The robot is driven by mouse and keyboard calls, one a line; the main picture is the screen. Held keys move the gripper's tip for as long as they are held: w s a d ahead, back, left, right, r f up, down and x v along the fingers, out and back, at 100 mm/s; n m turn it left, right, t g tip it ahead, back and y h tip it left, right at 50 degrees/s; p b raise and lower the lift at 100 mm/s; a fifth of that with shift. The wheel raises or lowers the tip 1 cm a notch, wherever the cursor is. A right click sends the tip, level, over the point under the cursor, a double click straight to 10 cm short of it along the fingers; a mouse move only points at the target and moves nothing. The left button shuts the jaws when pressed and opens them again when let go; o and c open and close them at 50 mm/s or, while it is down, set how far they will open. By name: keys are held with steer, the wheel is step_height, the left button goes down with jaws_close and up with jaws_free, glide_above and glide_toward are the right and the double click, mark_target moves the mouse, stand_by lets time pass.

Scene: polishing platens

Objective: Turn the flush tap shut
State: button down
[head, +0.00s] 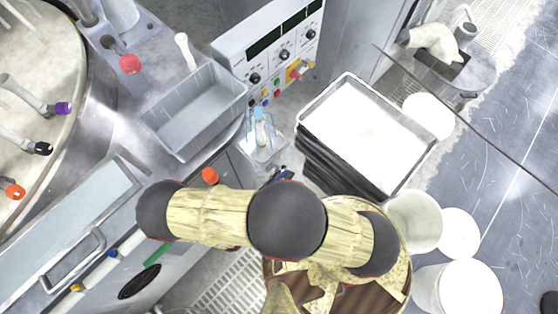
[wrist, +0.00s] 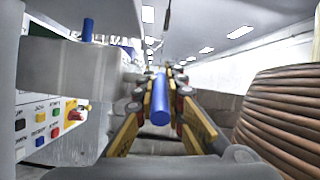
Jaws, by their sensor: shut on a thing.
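A blue rod-like handle (wrist: 160,104), which looks like the flush tap's lever, lies between the fingers of my gripper (wrist: 162,84) in the wrist view. The fingers are closed in on both sides of it. It points toward the camera, and its far end and the tap's body are hidden. In the head view my gripper (head: 283,174) shows only as a small dark and blue patch beyond my arm, beside the cabinet's edge. My arm hides most of it there, so the lever's angle cannot be told.
A grey tray (head: 188,140) sits on the bench left of the control panel (head: 268,50). A stack of dark trays with a white top (head: 360,127) stands close to the right of my gripper. White buckets (head: 415,220) stand at the lower right. A ribbed brown thing (wrist: 285,120) fills the wrist view's right.

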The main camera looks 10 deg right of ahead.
steer(key=shift+f+t+h+b, duration=0.1)
steer(key=shift+t+h+b, duration=0.2)
steer(key=shift+h+b, duration=0.1)
steer(key=c, duration=1.8)
jaws_free()
